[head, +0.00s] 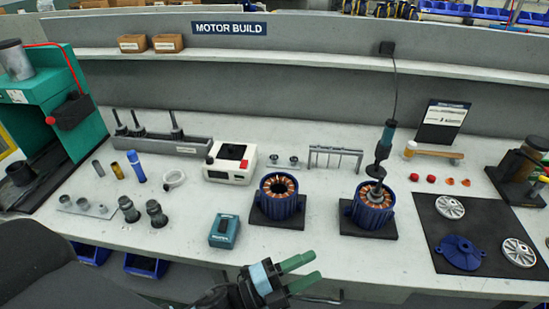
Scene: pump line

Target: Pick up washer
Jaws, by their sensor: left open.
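I cannot make out for certain which item is the washer. Small orange-brown pieces (450,181) lie on the bench at the right, beside small red caps (431,179); they are too small to tell if they are washers. A pale ring (173,178) lies left of the middle. My left gripper (301,271) is at the front edge of the bench, its green fingers apart with nothing seen between them. It is well away from the orange-brown pieces and the ring. My right gripper is not in view.
Two blue motor housings (268,209) with copper windings stand on dark pads. A teal box (224,231) is near the front edge. A dark mat (425,215) with wheel-like covers is at right. A green press (88,125) stands at left. A tool hangs over the right housing.

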